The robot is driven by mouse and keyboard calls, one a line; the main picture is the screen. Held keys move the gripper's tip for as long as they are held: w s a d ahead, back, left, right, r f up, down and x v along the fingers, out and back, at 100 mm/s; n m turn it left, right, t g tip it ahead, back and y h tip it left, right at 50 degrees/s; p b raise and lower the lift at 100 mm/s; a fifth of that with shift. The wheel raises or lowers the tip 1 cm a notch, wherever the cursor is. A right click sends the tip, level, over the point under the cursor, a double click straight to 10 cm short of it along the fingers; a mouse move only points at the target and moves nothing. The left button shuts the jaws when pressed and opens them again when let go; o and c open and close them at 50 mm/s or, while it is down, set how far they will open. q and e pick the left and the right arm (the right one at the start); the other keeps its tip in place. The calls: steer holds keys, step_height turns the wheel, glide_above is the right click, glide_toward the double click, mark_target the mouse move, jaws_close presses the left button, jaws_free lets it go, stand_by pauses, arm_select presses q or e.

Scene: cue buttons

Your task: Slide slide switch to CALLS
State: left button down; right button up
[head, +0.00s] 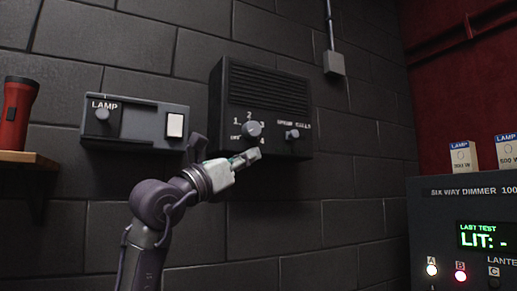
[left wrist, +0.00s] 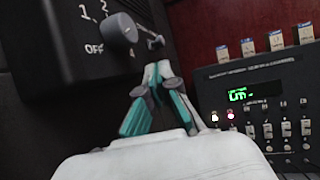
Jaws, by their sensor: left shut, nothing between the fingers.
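A black wall box (head: 262,92) with a grille carries a numbered rotary knob (head: 251,130) marked OFF and, to its right, a small slide switch (head: 292,134). The lettering above the switch is small; its right word looks like CALLS. The knob (left wrist: 122,30) and the switch (left wrist: 153,42) also show in the left wrist view. My right gripper is out of view.
A six-way dimmer console (head: 440,215) stands at right with small boxes on top. The wall below the black box is clear.

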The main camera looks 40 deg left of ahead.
mark_target(292, 136)
arm_select(q)
steer(key=p+x, duration=0.6)
steer(key=x, duration=0.4)
steer(key=shift+w+d+r, duration=0.15)
steer(key=shift+w+r, duration=0.1)
steer(key=shift+w+d+r+p, duration=0.15)
steer(key=shift+w+p, duration=0.25)
steer(key=shift+w, duration=0.35)
